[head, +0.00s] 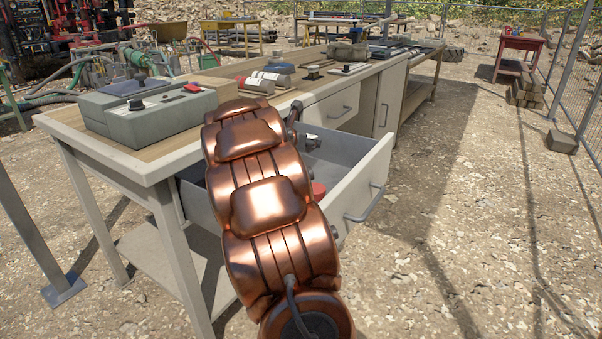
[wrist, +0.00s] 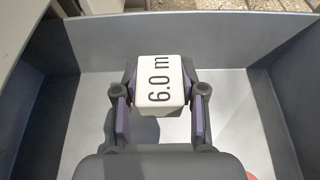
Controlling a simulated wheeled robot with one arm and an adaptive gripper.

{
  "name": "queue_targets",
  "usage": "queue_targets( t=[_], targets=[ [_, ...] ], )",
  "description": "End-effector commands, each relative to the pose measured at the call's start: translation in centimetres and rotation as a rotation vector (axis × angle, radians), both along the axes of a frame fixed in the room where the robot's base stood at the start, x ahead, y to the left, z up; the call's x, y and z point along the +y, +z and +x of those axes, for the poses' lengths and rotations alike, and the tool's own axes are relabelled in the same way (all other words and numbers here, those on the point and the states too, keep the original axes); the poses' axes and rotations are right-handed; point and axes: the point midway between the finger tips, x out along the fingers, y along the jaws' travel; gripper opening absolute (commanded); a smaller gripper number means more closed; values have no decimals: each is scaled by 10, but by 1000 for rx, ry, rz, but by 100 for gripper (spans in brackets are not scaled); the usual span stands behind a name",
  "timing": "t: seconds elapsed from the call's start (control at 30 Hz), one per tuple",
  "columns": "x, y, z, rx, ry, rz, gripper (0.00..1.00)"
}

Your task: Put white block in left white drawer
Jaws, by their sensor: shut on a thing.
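A white block (wrist: 160,72) marked "6.0 m" is clamped between the two fingers of my gripper (wrist: 160,100) in the wrist view. The open white drawer (head: 360,190) is pulled out from the desk in the head view. In the wrist view its grey inner walls (wrist: 205,42) surround the block on the far, left and right sides. The block is over or inside the drawer; its height above the drawer floor is hard to tell.
A red round item (head: 319,191) lies in the drawer near its front. The desk top (head: 150,160) carries a grey-green box (head: 160,112) and several small items. A closed drawer (head: 335,107) is farther along. Open gravel lies to the right.

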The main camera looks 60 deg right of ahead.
Motion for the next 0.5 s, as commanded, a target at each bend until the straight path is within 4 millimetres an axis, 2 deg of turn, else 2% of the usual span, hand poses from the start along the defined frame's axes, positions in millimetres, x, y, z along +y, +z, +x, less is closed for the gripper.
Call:
queue_targets(
  t=[0.03,0.27,0.5],
  targets=[
    [0,-12,0,2,0,0,9],
    [-1,-28,-1,1,-1,0,9],
    [-1,-65,-1,0,-1,1,9]
  ],
)
